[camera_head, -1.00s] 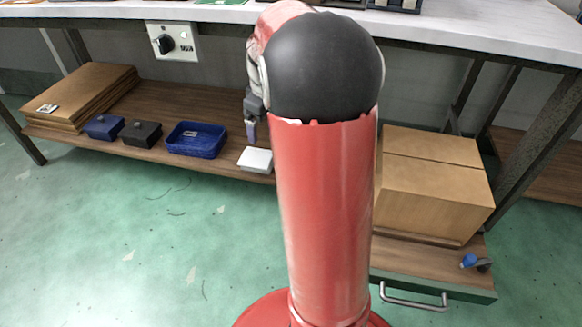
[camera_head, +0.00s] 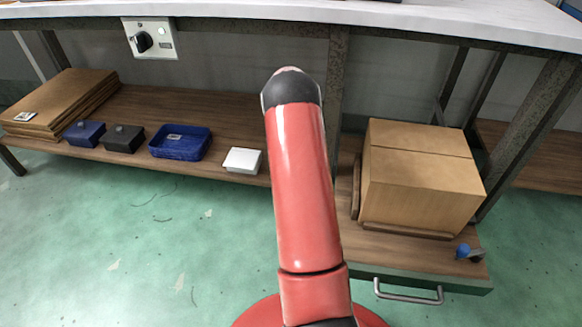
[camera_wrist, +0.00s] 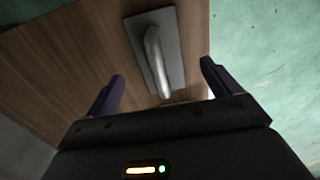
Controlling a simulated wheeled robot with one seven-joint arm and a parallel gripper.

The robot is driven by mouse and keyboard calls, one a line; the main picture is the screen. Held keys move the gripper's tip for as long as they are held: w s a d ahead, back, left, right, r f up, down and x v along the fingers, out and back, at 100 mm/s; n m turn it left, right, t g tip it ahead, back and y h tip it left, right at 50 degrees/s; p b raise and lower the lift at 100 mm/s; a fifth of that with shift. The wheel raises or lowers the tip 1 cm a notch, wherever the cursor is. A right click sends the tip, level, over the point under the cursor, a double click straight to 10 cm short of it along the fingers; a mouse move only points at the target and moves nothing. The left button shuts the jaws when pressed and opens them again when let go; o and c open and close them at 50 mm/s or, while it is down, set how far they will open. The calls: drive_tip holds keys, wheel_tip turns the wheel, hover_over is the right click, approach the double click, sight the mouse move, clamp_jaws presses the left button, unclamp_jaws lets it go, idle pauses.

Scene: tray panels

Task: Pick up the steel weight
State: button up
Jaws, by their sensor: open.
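A grey metal plate with a raised, rounded bar handle, which I take for the steel weight (camera_wrist: 174,40), lies on brown wood in the wrist view. My gripper (camera_wrist: 162,71) is open and empty. Its two dark fingers stand left and right of the handle in the picture, apart from it. How far above the plate they are I cannot tell. In the head view my red arm hides the gripper, and I do not see the weight there.
On the low shelf (camera_head: 230,103) stand a cardboard stack (camera_head: 70,95), a blue box (camera_head: 84,134), a black box (camera_head: 124,138), a blue tray (camera_head: 180,146) and a white box (camera_head: 242,160). A large carton (camera_head: 420,180) stands right. The table top (camera_head: 450,22) overhangs the shelf.

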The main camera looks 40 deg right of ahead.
wheel_tip(320, 180, down, 4)
drive_tip(key=shift+f+b, duration=0.1)
drive_tip(key=shift+b, duration=0.25)
drive_tip(key=shift+c, duration=0.3)
clamp_jaws()
drive_tip(key=shift+w+r, duration=0.1)
drive_tip(key=shift+r, duration=0.1)
